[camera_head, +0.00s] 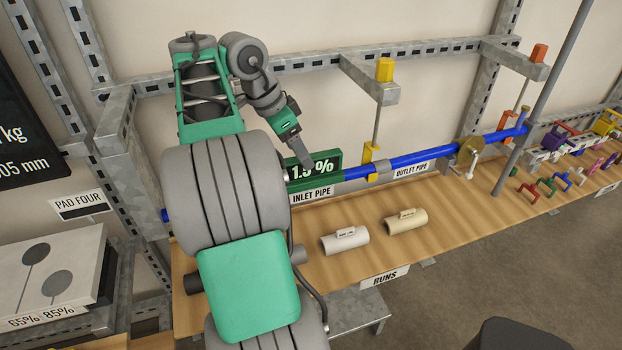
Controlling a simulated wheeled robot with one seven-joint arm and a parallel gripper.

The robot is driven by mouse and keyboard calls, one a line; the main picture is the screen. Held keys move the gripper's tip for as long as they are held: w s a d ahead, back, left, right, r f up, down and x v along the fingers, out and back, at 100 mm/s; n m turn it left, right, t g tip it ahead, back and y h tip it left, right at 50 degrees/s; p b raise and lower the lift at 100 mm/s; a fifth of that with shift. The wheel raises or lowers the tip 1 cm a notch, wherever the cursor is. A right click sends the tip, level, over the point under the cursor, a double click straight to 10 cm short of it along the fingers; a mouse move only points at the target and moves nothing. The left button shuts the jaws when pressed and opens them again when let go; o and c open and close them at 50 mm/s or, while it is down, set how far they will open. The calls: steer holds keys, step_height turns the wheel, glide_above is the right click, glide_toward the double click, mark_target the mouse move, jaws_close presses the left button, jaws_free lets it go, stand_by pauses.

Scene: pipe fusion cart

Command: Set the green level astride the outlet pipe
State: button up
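The green level (327,162) has a dark face with a white percentage reading, partly covered by my gripper. It sits at the blue inlet pipe (349,173), above the "INLET PIPE" label; whether it rests on the pipe cannot be told. My gripper (303,160) comes down from the upper left, its grey fingertips in front of the level's left part. I cannot tell whether the fingers are closed on it. The blue outlet pipe (425,155) runs to the upper right, above the "OUTLET PIPE" label, and carries no level.
A yellow clamp (370,152) and grey collar (378,170) sit between the pipes. A brass disc (468,157) is farther right. White (345,241) and cream (406,222) pipe pieces lie on the wooden shelf (445,210). Several coloured clamps stand far right. An upright pole (545,100) crosses there.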

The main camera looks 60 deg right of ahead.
mark_target(316, 170)
steer(key=shift+m, duration=0.7)
steer(key=b+x, duration=0.1)
steer(key=x, duration=0.2)
steer(key=b+x, duration=0.1)
steer(key=x, duration=0.1)
steer(key=s+b+x, duration=0.1)
steer(key=b+x, duration=0.1)
steer(key=x, duration=0.1)
steer(key=shift+s+d, duration=0.2)
steer(key=shift+d, duration=0.15)
steer(key=shift+c, duration=0.2)
jaws_close()
